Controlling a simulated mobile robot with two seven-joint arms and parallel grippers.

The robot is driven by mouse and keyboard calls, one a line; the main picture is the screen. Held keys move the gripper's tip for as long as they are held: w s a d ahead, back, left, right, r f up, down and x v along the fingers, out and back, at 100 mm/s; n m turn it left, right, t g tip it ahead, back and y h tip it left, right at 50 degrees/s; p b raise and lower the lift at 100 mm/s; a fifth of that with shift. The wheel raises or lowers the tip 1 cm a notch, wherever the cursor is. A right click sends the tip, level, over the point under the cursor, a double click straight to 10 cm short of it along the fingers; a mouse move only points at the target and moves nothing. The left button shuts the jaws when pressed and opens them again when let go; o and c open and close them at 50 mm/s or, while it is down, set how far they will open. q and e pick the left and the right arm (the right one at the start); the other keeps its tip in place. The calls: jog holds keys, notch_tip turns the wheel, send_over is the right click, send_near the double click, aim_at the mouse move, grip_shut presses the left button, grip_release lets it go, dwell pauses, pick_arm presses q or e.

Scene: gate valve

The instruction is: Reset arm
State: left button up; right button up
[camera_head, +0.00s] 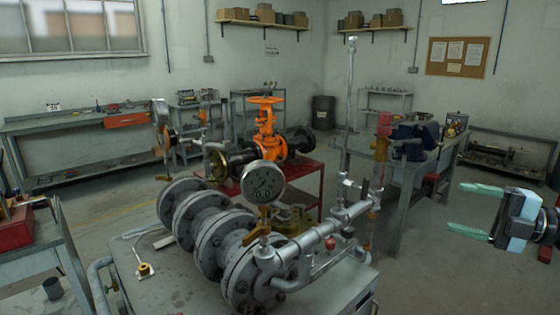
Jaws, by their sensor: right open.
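My right gripper (465,208) is at the right edge, with its two green fingers spread apart and nothing between them. It hangs in free air to the right of the grey flanged pipe assembly (212,235). An orange gate valve (266,138) with a handwheel on top stands behind the assembly on a red stand (308,185). A round pressure gauge (263,183) rises from the front of the assembly. My left gripper is not in view.
The assembly sits on a grey bench (150,285) in front. A workbench (408,190) with a blue vise (410,140) stands behind my right gripper. Another bench (40,255) is at the left. Open floor (430,265) lies below my right gripper.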

jog(key=s+a+f+m+t+h+p, duration=0.1)
jog(key=s+a+f+m+t+h, duration=0.2)
jog(key=f+m, duration=0.45)
jog(key=s+a+f+m+t+h+p, duration=0.15)
jog(key=s+a+f+m, duration=0.35)
jog(key=f, duration=0.6)
jog(key=s+a+f+m+t+h, duration=0.2)
jog(key=a+f+m+t, duration=0.25)
jog(key=f, duration=0.45)
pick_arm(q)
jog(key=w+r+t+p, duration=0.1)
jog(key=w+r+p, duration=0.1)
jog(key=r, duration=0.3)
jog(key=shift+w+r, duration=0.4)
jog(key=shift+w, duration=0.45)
pick_arm(e)
jog(key=s+a+f+m+g+h, duration=0.1)
jog(key=s+f, duration=0.4)
jog(key=s, duration=0.5)
jog(key=s+a+f+m+g+h, duration=0.1)
jog(key=s+f+m+g+h, duration=0.3)
jog(key=s, duration=0.6)
jog(key=s+a+f+m+g+h, duration=0.1)
jog(key=s+f+m+g+h, duration=0.2)
jog(key=s+f+m, duration=0.2)
jog(key=s+f, duration=0.3)
jog(key=s, duration=0.3)
jog(key=shift+m, duration=0.4)
jog(key=shift+f, duration=0.1)
